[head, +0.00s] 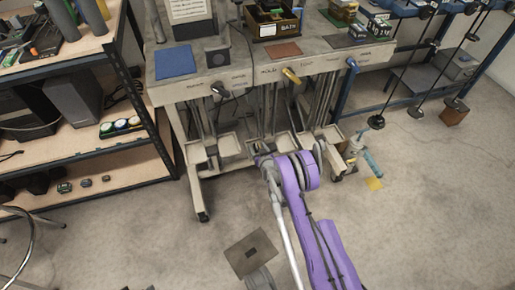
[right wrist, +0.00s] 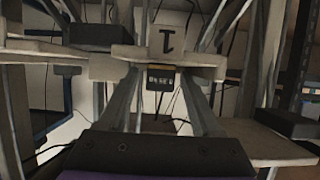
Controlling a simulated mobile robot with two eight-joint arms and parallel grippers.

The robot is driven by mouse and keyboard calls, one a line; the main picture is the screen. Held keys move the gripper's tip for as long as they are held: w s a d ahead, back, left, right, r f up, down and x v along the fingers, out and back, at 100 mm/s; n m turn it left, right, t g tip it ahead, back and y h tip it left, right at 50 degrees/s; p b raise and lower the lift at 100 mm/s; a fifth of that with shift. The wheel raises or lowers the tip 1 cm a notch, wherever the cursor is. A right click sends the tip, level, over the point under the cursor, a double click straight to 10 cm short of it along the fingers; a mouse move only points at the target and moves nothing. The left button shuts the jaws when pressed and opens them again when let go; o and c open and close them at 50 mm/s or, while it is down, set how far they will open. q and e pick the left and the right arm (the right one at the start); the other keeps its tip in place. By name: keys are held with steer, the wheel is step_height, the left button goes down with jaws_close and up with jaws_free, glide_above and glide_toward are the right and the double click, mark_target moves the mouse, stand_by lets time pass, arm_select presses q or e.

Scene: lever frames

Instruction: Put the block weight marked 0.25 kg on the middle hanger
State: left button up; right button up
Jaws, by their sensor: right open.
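My right gripper (head: 262,158) is at the end of my purple arm, in front of the bench's underside. It is open, small and partly hidden among the frames. Pale trays hang in a row there; the one near the centre (head: 285,143) is just right of the gripper. I cannot tell for sure which part is the middle hanger. In the right wrist view a pale plate (right wrist: 165,42) bears a dark mark, with a small dark block with light markings (right wrist: 160,79) below it. I cannot read a 0.25 kg mark anywhere. My left gripper is not in view.
The bench (head: 240,80) carries a blue mat (head: 175,62) and a yellow-handled lever (head: 291,76). A wooden shelf unit (head: 100,160) stands left. Rods with dark weights (head: 376,122) stand right. Floor in front is mostly clear. Dark blocks (right wrist: 104,37) and (right wrist: 287,122) flank the wrist view.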

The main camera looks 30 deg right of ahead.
steer(key=b+v, duration=0.3)
steer(key=v, duration=0.9)
steer(key=s+a+r+n+g+y, duration=0.1)
steer(key=s+a+r+g+y, duration=0.15)
steer(key=a+r, duration=0.4)
steer(key=s+a+r+n+g+y, duration=0.1)
steer(key=s+a+r+g, duration=0.1)
steer(key=s+a+r, duration=0.35)
steer(key=s+a+r+g, duration=0.2)
steer(key=s+a+r, duration=0.1)
steer(key=s, duration=0.7)
steer(key=s+a+r+g, duration=0.2)
steer(key=s+a+r, duration=0.1)
steer(key=s, duration=0.8)
steer(key=shift+r+n, duration=0.4)
steer(key=shift+r, duration=0.2)
